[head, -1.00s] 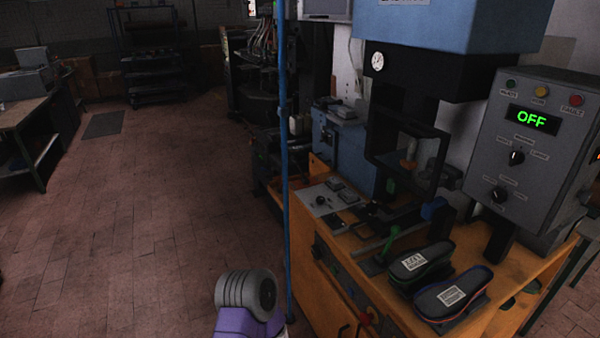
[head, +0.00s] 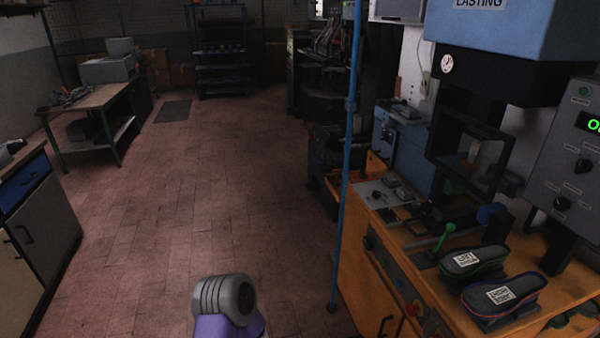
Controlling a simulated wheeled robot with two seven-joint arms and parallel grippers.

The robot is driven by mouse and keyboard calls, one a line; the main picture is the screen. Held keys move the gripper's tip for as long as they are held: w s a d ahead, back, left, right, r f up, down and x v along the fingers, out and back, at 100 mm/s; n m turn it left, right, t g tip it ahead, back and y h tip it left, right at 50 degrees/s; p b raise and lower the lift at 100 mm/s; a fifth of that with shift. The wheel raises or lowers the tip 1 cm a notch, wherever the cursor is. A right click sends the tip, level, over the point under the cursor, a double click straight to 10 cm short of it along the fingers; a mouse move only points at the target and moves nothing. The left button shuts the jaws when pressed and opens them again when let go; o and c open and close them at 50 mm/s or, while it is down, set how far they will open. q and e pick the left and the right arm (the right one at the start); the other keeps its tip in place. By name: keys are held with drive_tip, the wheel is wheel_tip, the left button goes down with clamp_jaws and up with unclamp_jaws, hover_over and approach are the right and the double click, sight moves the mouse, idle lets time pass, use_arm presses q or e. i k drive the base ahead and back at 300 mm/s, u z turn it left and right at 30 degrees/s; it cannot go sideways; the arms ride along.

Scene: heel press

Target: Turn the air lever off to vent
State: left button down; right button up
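A green-handled lever (head: 444,238) stands tilted on the orange bench, just left of the shoe soles; I cannot tell if it is the air lever. A small red knob with yellow by it (head: 412,309) is on the bench's front face, partly cut by the lower edge; its setting is too small to read. The press (head: 470,130) stands behind with a round gauge (head: 447,63), its needle unreadable. A grey and purple link of my own arm shows at the bottom middle. Neither gripper is in view.
A control box (head: 568,150) is cut by the right edge. A blue pole (head: 345,180) stands at the bench's left corner. The brick floor (head: 220,200) left of it is clear.

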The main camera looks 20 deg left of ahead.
sight(358, 156)
drive_tip(key=u, duration=0.3)
drive_tip(key=k, duration=0.35)
drive_tip(key=u, duration=0.9)
drive_tip(key=i, duration=2.8)
drive_tip(key=z, duration=1.25)
drive_tip(key=i, duration=0.25)
drive_tip(key=z, duration=0.3)
